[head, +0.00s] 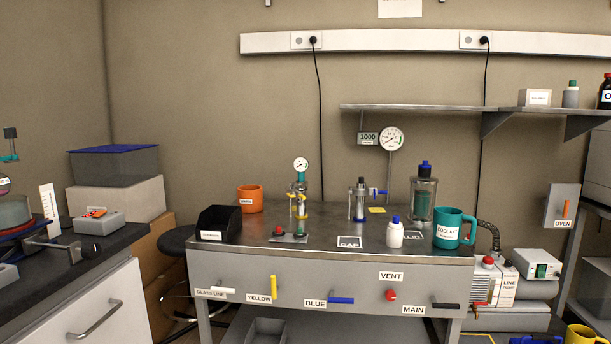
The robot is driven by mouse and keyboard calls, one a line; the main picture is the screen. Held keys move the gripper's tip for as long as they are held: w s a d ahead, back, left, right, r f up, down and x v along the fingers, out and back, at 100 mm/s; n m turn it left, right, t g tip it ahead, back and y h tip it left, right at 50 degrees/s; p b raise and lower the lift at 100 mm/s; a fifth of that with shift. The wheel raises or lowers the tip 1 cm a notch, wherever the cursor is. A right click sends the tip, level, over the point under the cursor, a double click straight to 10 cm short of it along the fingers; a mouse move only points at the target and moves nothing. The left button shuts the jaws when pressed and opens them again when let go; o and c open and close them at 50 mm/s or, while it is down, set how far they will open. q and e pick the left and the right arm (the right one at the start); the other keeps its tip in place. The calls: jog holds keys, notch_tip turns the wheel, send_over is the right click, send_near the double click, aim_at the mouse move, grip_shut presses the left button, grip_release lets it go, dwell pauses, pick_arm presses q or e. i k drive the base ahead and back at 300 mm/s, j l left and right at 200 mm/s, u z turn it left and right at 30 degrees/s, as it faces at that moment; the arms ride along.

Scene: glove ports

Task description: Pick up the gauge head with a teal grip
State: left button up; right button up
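The gauge head (301,164) has a round white dial facing me, with a short teal grip (301,178) below it. It stands upright on top of a small metal fitting (298,204) with yellow parts, on the grey bench (268,231). I cannot tell how it is joined to that fitting. Neither of my grippers is in the head view.
A black bin (219,223) and an orange cup (250,198) stand to the left. A second metal fitting (358,203) with a blue handle, a white bottle (394,234) and a teal mug (454,228) stand to the right. Coloured handles project from the bench front.

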aim_at(300, 163)
jog(key=i+l+z, duration=0.15)
jog(key=i+l, duration=0.15)
jog(key=i, duration=0.15)
jog(key=i+l+z, duration=0.2)
jog(key=i, duration=0.3)
